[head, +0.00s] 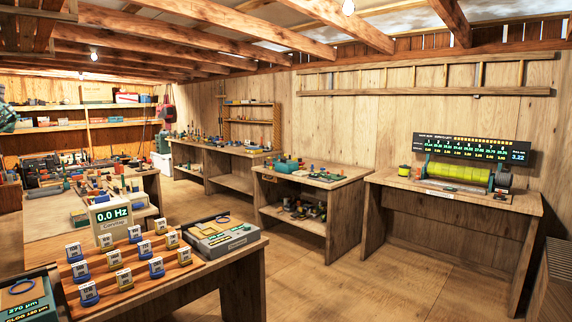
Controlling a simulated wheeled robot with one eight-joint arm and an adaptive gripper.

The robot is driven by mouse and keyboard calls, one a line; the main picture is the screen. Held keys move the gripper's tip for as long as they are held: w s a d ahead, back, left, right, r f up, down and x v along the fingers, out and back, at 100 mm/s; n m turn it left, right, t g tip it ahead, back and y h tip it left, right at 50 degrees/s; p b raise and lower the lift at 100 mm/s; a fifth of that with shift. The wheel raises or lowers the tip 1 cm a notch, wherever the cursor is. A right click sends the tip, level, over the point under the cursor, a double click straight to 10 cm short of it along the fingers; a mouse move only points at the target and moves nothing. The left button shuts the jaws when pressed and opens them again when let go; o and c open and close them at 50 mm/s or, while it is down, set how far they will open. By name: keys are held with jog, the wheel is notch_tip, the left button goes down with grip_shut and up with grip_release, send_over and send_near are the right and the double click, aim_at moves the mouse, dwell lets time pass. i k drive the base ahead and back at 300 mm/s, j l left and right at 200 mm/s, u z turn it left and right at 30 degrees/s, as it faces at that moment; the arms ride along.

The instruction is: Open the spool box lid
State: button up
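I cannot tell for sure which thing is the spool box, and no lid stands out clearly. A large yellow-green roll (459,173) lies between dark green end supports on the right bench, below a dark display panel (471,148). A small yellow-green spool (404,171) stands to the left of it. My gripper is not in view.
The near bench (248,262) carries a stepped wooden rack (128,290) of small tagged blocks and a "0.0 Hz" meter (111,218). A middle bench (313,180) holds small items. The right bench (388,179) stands against the wall. Wooden floor (350,278) between them is clear.

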aim_at(284, 161)
jog(key=i+u, duration=0.2)
jog(key=i, duration=0.3)
jog(key=i+l+z, duration=0.1)
jog(key=i+z, duration=0.15)
jog(key=i, duration=0.25)
jog(key=i+z, duration=0.2)
jog(key=i, duration=0.25)
jog(key=i+z, duration=0.25)
jog(key=i, duration=0.25)
jog(key=i+j+z, duration=0.2)
jog(key=i, duration=0.3)
jog(key=i+j+z, duration=0.25)
jog(key=i, duration=0.2)
jog(key=i+l+u, duration=0.1)
jog(key=i, duration=0.55)
jog(key=i+l+u, duration=0.15)
jog(key=i, duration=0.55)
jog(key=i+j+u, duration=0.2)
jog(key=u, duration=0.25)
jog(key=i+u, duration=0.85)
jog(key=i+l+u, duration=0.15)
jog(key=i+u, duration=0.15)
jog(key=u, duration=0.15)
jog(key=i+j+z, duration=0.2)
jog(key=i, duration=0.4)
jog(key=i+z, duration=0.15)
jog(key=i, duration=0.45)
jog(key=i+l+z, duration=0.15)
jog(key=i+z, duration=0.9)
jog(key=i+j, duration=0.05)
